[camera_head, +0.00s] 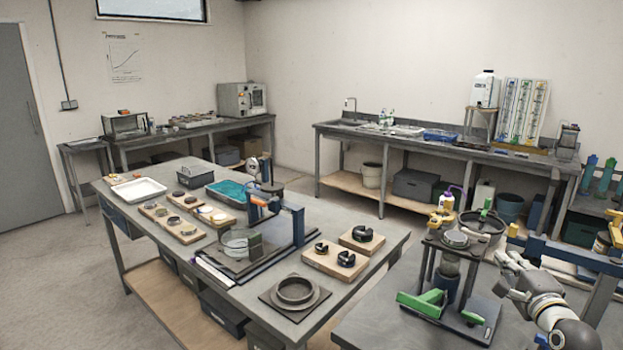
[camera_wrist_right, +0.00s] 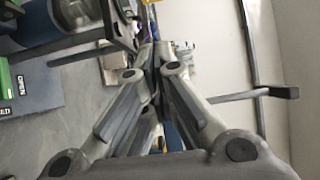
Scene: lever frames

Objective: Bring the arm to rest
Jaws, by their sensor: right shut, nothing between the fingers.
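My right gripper (camera_head: 508,262) is at the lower right in the head view, above the near right table (camera_head: 375,325). It is to the right of a stand with a green lever (camera_head: 424,303) and a dark base plate (camera_head: 478,322). In the right wrist view my right gripper (camera_wrist_right: 158,55) has its fingers together, and nothing shows between them. A blue plate with the word OPEN (camera_wrist_right: 35,88) lies at the left of that view. My left gripper is out of view.
A dark pot (camera_head: 483,222) and a blue beam (camera_head: 560,252) are close to my right arm. The long grey table (camera_head: 378,262) on the left carries trays, wooden blocks and a ring (camera_head: 295,290). Open floor (camera_head: 60,290) lies at the far left.

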